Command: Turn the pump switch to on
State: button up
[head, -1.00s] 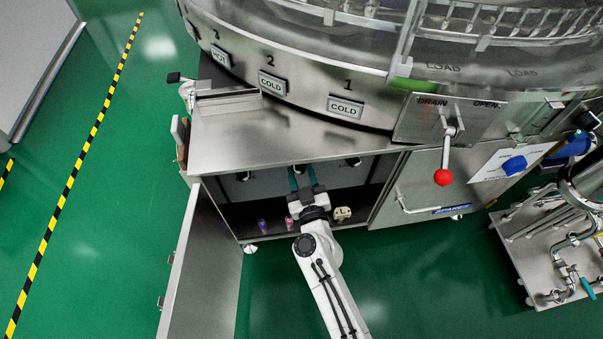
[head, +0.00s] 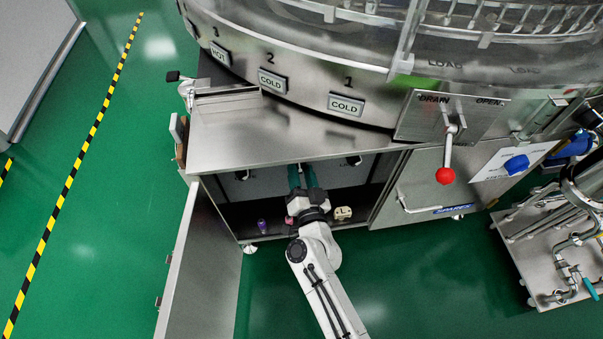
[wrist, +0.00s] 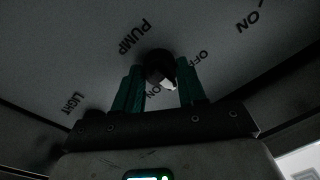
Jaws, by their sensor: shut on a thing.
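The pump switch (wrist: 157,63) is a dark round knob with a pale part on the panel inside the cabinet, by the word PUMP in the wrist view. OFF is printed to its right and ON just below it. The pale part faces down and slightly right; I cannot tell for sure which setting it marks. My gripper (wrist: 165,78) has its teal fingers on either side of the knob, shut on it. In the head view my gripper (head: 305,178) reaches into the open cabinet and the switch is hidden.
The cabinet door (head: 203,265) stands open at left. A steel top (head: 270,140) overhangs the opening. A purple item (head: 262,226) and a cream item (head: 342,213) stand on the cabinet floor. A red-knobbed drain lever (head: 446,175) is at right.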

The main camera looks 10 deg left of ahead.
jog(key=m, duration=0.4)
jog(key=shift+m, duration=0.4)
jog(key=m, duration=0.5)
jog(key=shift+h+b, duration=0.35)
jog(key=shift+h, duration=0.05)
jog(key=shift+m, duration=0.3)
jog(key=o, duration=1.1)
jog(key=shift+c, duration=0.2)
jog(key=p+v, duration=0.2)
jog(key=v, duration=0.9)
jog(key=shift+f, duration=0.3)
jog(key=shift+a, duration=0.1)
